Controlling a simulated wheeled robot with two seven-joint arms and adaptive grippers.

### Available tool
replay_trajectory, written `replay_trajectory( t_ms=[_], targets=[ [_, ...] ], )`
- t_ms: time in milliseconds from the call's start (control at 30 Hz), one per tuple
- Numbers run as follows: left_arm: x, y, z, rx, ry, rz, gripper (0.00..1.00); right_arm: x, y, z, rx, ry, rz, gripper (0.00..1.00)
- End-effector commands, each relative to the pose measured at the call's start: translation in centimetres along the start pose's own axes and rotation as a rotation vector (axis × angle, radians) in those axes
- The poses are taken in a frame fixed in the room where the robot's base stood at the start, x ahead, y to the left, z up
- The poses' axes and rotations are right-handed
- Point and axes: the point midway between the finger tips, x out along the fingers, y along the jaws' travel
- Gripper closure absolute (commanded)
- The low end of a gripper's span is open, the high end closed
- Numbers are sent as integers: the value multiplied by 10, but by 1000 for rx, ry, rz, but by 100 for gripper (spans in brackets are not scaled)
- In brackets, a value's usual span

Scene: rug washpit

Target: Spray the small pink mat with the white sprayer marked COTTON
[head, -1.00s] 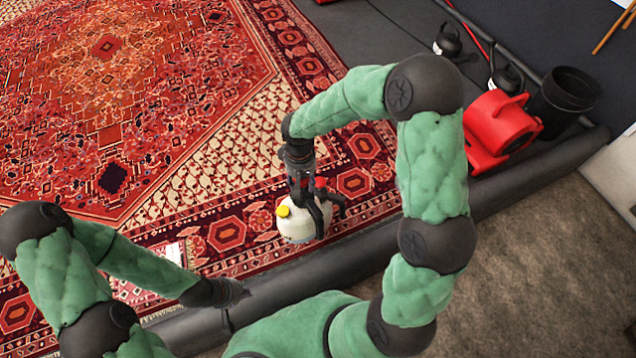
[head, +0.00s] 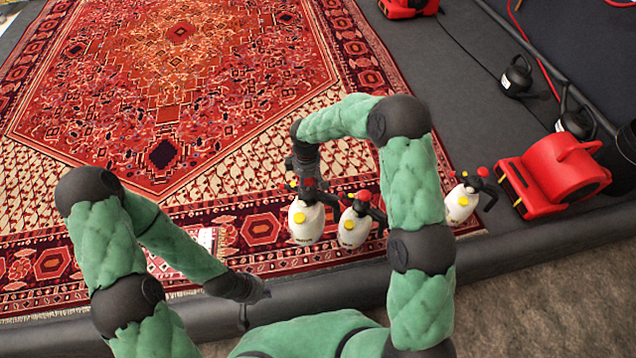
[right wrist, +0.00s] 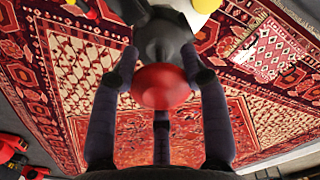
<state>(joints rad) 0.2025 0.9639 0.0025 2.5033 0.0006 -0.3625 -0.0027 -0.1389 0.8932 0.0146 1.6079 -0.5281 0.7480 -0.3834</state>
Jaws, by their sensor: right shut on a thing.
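A small pale pink patterned mat (right wrist: 272,52) lies on the rug in the right wrist view. In the head view the mat (head: 206,240) is partly hidden by my left arm. My left gripper (head: 250,290) hangs near the front edge, its jaws unclear.
Two more white sprayers stand to the right, one close by (head: 354,230) and one (head: 461,204) beyond my right arm. A red blower (head: 560,172) and black watering cans (head: 517,78) are further right. A dark padded border (head: 520,243) runs along the front.

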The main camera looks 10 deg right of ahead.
Motion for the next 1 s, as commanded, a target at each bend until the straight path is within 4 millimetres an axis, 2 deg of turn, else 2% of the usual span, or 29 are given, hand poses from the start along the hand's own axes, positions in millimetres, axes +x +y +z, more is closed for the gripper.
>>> replay_trajectory(
  t_ms=[100,600,800,1000],
  targets=[
    [5,-2,0,0,0,0,100,14,2,-17,-101,3,3,100],
    [22,-8,-1,0,0,0,100,73,-6,-78,-536,1,3,100],
    [26,-9,-1,0,0,0,100,92,-10,-96,-677,2,4,100],
    [29,-10,-1,0,0,0,100,103,-14,-106,-755,3,5,100]
  ],
)
